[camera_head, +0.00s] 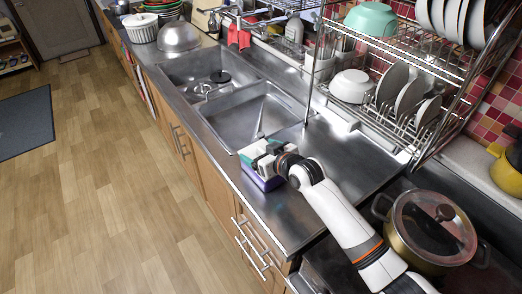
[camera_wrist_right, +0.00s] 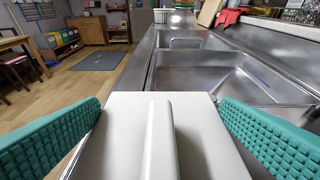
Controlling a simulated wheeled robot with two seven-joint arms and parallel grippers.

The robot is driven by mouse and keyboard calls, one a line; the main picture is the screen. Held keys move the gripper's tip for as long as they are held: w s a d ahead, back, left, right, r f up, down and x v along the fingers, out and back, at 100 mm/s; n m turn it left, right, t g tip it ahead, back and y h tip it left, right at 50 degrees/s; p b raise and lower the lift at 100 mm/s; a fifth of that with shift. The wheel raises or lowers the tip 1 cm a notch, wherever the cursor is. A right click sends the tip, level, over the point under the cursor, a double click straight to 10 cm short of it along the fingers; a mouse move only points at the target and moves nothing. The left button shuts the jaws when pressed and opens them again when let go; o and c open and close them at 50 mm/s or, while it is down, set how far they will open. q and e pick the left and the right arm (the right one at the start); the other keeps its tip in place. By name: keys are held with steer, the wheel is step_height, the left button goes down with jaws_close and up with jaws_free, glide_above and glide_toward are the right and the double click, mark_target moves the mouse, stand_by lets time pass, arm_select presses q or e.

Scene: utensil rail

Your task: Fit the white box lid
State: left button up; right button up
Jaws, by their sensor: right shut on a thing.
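The white box lid (camera_wrist_right: 190,135) fills the lower middle of the right wrist view, with a raised bar handle (camera_wrist_right: 162,140) along its centre. My right gripper (camera_wrist_right: 160,115) is shut on the lid, with one green ribbed finger at each side of it. In the head view my right gripper (camera_head: 264,153) is at the counter's front edge, just above a purple box (camera_head: 262,182). The lid is mostly hidden by the gripper there. I cannot tell whether it rests on the box or is held just above it. My left gripper is not in view.
The steel counter (camera_head: 340,155) is clear to the right of the box. A sink basin (camera_head: 250,115) lies just beyond it. A dish rack (camera_head: 400,115) with plates and bowls stands at the back. A lidded pot (camera_head: 435,228) is beside my right arm.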

steer(key=shift+f, duration=0.25)
steer(key=o, duration=0.8)
steer(key=v, duration=1.2)
steer(key=shift+b, duration=0.35)
